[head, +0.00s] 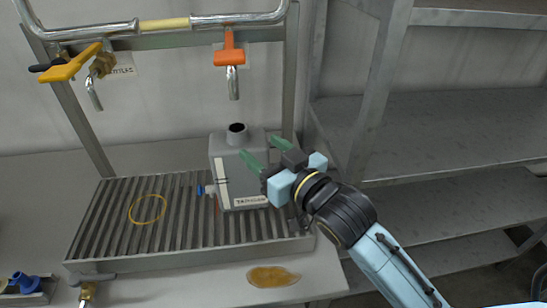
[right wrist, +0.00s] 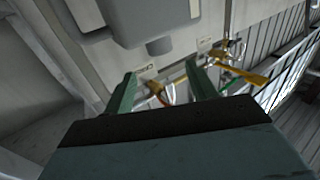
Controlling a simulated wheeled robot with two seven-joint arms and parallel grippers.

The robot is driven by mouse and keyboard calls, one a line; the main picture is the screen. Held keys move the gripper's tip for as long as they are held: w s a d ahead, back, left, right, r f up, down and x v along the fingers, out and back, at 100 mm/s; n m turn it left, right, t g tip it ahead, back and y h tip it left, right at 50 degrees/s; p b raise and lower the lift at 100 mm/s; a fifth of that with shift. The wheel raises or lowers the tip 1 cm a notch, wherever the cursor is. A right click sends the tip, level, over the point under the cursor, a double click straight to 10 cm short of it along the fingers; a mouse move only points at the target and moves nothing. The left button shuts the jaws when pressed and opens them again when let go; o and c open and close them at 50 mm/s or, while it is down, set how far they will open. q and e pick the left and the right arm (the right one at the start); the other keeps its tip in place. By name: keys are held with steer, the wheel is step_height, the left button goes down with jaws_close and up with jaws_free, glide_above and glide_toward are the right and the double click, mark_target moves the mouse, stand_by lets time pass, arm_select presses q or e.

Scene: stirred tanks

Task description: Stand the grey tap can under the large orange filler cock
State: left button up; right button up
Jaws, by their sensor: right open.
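The grey tap can (head: 226,170) stands upright on the slatted drain tray. It has a dark open neck on top, a small blue tap at its left side and a label low on its front. The orange cock (head: 229,55) hangs from the pipe above, its spout roughly over the neck in the picture. My right gripper (head: 258,146) is open at the can's right side, with one green finger overlapping the can's face. In the right wrist view, a grey body that looks like the can (right wrist: 150,22) lies beyond the fingers, not between them. My left gripper is out of view.
A yellow-handled cock (head: 72,64) is on the pipe's left. A yellow ring (head: 147,209) lies on the slatted tray (head: 110,205). An amber puddle (head: 272,276) is on the bench in front. Metal shelving (head: 440,130) stands right. A blue object (head: 25,284) is lower left.

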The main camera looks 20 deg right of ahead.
steer(key=shift+v, duration=1.25)
steer(key=shift+c, duration=0.4)
